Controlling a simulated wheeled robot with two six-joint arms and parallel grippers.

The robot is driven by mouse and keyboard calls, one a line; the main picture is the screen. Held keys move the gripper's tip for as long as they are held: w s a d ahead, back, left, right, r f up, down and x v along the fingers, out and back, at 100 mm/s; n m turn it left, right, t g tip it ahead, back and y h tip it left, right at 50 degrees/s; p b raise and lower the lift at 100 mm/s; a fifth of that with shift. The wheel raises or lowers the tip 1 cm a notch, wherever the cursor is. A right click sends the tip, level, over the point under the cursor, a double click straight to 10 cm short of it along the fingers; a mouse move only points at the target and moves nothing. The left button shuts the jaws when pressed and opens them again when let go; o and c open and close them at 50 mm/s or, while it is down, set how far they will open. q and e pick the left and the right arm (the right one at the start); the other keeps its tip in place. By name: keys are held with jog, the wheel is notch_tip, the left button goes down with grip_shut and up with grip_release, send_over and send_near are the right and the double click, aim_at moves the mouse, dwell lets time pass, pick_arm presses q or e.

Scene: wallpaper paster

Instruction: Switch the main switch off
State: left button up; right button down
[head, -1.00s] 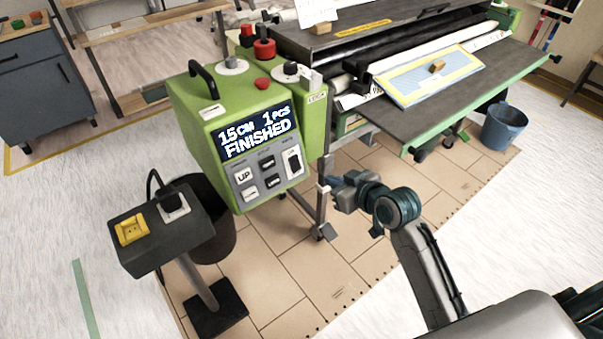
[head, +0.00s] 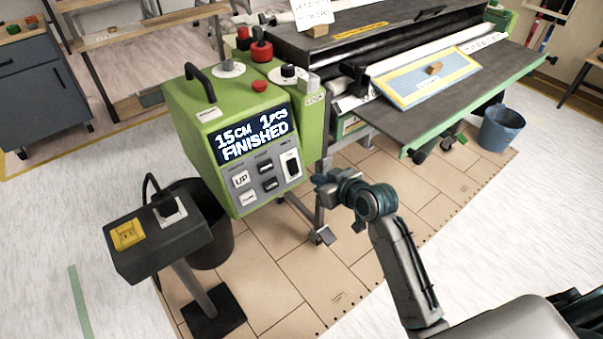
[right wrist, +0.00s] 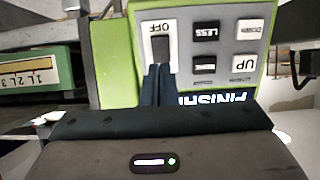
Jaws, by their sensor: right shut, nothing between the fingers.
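The main switch (head: 290,165) is a dark rocker in a white frame, at the right of the button panel on the green control box (head: 183,110). The box's display reads "15CM 1PCS FINISHED". In the right wrist view the switch (right wrist: 160,48) appears upside down with an OFF marking. My right gripper (head: 317,183) is shut and empty, just right of the panel in the head view. In the right wrist view its fingertips (right wrist: 157,75) overlap the lower edge of the switch; I cannot tell whether they touch it. My left gripper is not in view.
Other panel buttons, including UP (head: 241,180), sit left of the switch. A dark pedestal (head: 150,250) with a yellow socket stands at the front left, beside a black bin (head: 215,240). The pasting table (head: 510,75) and a blue bucket (head: 500,128) are at the right.

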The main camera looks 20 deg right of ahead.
aim_at(295, 170)
jog(key=x, duration=0.8)
jog(key=shift+w+f, duration=0.15)
jog(key=shift+w, duration=0.05)
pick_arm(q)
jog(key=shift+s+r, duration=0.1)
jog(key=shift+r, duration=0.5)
pick_arm(e)
jog(key=shift+w+a+f+t+b, duration=0.15)
jog(key=shift+f+t+b, duration=0.25)
jog(key=shift+b, duration=0.7)
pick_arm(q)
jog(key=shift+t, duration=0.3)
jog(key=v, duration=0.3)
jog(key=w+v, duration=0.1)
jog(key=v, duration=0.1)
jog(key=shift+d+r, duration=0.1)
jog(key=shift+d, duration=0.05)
pick_arm(e)
jog(key=shift+r, duration=0.35)
pick_arm(q)
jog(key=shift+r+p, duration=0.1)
jog(key=shift+p, duration=0.3)
pick_arm(e)
jog(key=shift+r, duration=0.1)
